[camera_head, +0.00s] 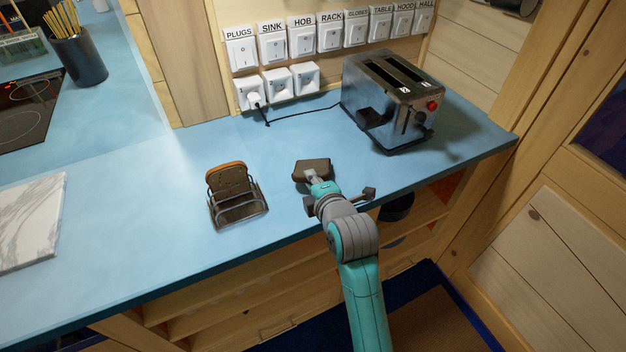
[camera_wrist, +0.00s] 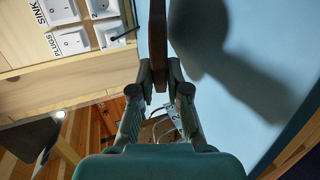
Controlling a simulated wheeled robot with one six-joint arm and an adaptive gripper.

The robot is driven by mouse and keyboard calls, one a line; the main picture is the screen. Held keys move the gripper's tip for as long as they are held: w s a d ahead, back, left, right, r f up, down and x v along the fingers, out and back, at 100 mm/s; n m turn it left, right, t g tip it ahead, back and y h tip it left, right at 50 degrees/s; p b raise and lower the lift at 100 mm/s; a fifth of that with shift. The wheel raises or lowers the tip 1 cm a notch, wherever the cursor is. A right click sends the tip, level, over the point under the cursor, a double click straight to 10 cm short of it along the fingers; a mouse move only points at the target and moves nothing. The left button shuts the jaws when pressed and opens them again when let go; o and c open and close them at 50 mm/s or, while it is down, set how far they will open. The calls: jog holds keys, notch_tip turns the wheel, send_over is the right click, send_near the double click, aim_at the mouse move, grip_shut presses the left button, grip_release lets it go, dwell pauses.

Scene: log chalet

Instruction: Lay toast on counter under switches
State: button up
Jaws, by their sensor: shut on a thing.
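My gripper (camera_head: 311,176) is shut on a dark brown slice of toast (camera_head: 318,166), over the blue counter (camera_head: 270,150) below the row of switches (camera_head: 302,41). In the wrist view the toast (camera_wrist: 158,40) stands edge-on between the two fingertips (camera_wrist: 160,78), and its dark shadow falls on the counter (camera_wrist: 265,50). I cannot tell whether the toast touches the counter. The switches, labelled PLUGS, SINK, HOB and others, run along the back wall; some also show at the upper left of the wrist view (camera_wrist: 75,18).
A wire toast rack (camera_head: 238,211) holding a browner slice (camera_head: 229,178) stands to the left. A metal toaster (camera_head: 390,100) stands at the right, its cable running to a socket below the switches. A marble board (camera_head: 30,222) lies far left. The counter between rack and toaster is otherwise clear.

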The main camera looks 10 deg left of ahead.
jog(key=o, duration=0.6)
jog(key=shift+v, duration=4.05)
notch_tip(320, 180, up, 7)
jog(key=s+d, duration=0.1)
jog(key=s, duration=0.1)
jog(key=shift+s+d, duration=0.2)
jog(key=shift+f, duration=0.1)
